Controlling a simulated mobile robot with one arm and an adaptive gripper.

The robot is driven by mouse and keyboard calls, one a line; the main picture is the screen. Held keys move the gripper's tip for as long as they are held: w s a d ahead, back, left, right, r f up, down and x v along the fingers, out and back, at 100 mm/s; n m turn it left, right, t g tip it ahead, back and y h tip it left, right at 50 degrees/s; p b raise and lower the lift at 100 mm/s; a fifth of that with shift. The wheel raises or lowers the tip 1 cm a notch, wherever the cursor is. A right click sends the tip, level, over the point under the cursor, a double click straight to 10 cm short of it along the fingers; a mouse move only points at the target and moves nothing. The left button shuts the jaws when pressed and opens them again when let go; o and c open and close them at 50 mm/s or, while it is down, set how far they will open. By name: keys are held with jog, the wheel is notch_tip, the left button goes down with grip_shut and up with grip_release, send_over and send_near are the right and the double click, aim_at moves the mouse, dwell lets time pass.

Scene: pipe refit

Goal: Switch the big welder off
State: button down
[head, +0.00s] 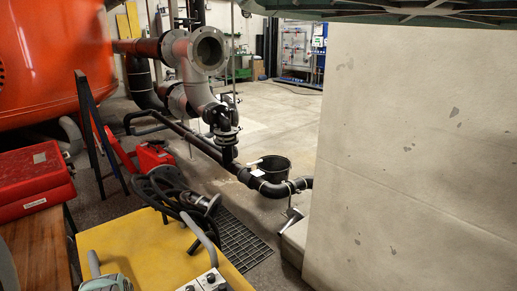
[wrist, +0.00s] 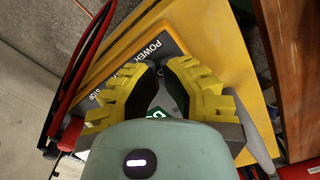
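In the wrist view a yellow machine top (wrist: 214,38) bears a dark label strip (wrist: 150,48) with the word "POWER". It may be the big welder, but no name shows. In the head view a yellow top (head: 140,245) stands low in front, with a grey panel with black knobs (head: 208,282) at its right edge. My gripper (wrist: 160,68) has yellow fingers with dark pads over the labelled area. The fingertips lean close together with a thin gap, and whether they are open or shut is unclear. The fingers hide the area below the label, and no switch is clear.
A red case (head: 32,180) rests on a brown wooden top (head: 38,250) at the left. Black cables (head: 165,195) loop behind the yellow top. A black bucket (head: 273,168) and pipes stand farther back. A tall pale wall (head: 420,150) blocks the right; open floor shows behind.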

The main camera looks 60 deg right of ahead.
jog(key=shift+f, duration=0.2)
jog(key=shift+r+p, duration=2.55)
jog(key=shift+r, duration=1)
